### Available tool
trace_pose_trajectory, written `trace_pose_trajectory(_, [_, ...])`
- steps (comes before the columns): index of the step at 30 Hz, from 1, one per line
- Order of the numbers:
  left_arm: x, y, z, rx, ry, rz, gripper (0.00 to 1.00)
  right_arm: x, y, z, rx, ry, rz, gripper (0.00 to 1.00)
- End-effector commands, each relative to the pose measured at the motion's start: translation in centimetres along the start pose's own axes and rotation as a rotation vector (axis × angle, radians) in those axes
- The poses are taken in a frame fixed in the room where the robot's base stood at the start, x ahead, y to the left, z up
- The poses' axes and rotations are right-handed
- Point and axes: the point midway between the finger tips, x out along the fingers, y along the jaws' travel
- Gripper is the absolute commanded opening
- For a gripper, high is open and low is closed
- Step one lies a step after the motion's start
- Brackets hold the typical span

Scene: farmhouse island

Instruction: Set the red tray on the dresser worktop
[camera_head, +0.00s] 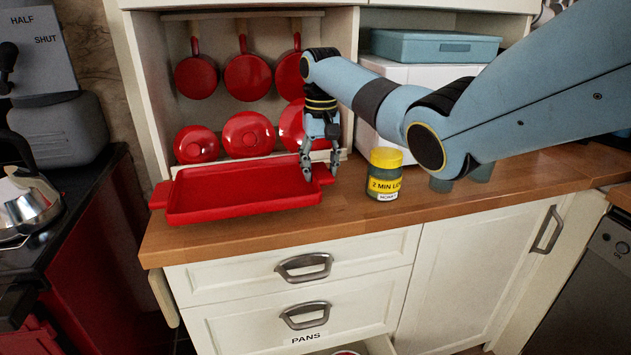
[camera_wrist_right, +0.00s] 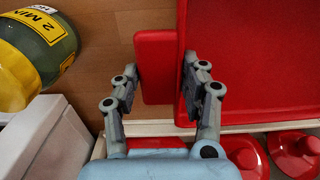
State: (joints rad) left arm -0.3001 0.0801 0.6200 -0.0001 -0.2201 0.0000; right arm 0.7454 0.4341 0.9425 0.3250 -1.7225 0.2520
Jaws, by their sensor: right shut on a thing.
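The red tray (camera_head: 245,203) is level at the left end of the wooden dresser worktop (camera_head: 400,220). I cannot tell whether its underside touches the wood. My right gripper (camera_head: 320,172) reaches down from above and is shut on the handle at the tray's right end. In the right wrist view, the fingers (camera_wrist_right: 163,90) sit on both sides of the red handle (camera_wrist_right: 153,55), with the tray body (camera_wrist_right: 255,60) to the right. My left gripper is not in view.
A yellow-lidded jar (camera_head: 385,175) stands just right of the gripper. Red pans (camera_head: 247,77) hang behind, above red lids (camera_head: 248,133). A blue box (camera_head: 433,46) sits on a white unit. A kettle (camera_head: 28,205) is at far left. The front right worktop is clear.

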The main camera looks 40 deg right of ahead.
Motion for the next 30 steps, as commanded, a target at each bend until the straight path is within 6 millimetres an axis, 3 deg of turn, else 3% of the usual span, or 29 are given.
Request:
trace_pose_trajectory(6, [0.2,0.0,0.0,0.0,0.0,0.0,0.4,3.1,-0.1,0.0,-0.001,-0.001,-0.001,0.0])
trace_pose_trajectory(14, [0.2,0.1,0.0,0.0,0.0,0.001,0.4,3.6,0.0,0.0,-0.001,0.002,0.0,0.0])
trace_pose_trajectory(15, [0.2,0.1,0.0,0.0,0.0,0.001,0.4,3.7,0.0,0.0,-0.001,0.0,0.001,0.47])
trace_pose_trajectory(18, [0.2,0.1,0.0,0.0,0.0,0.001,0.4,3.7,0.0,0.0,-0.001,0.0,0.001,0.6])
trace_pose_trajectory(20, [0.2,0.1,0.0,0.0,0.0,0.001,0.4,3.7,0.0,0.0,-0.001,0.0,0.001,0.67])
trace_pose_trajectory(30, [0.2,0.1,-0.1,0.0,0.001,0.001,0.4,3.0,0.0,0.0,-0.001,0.001,0.001,0.67])
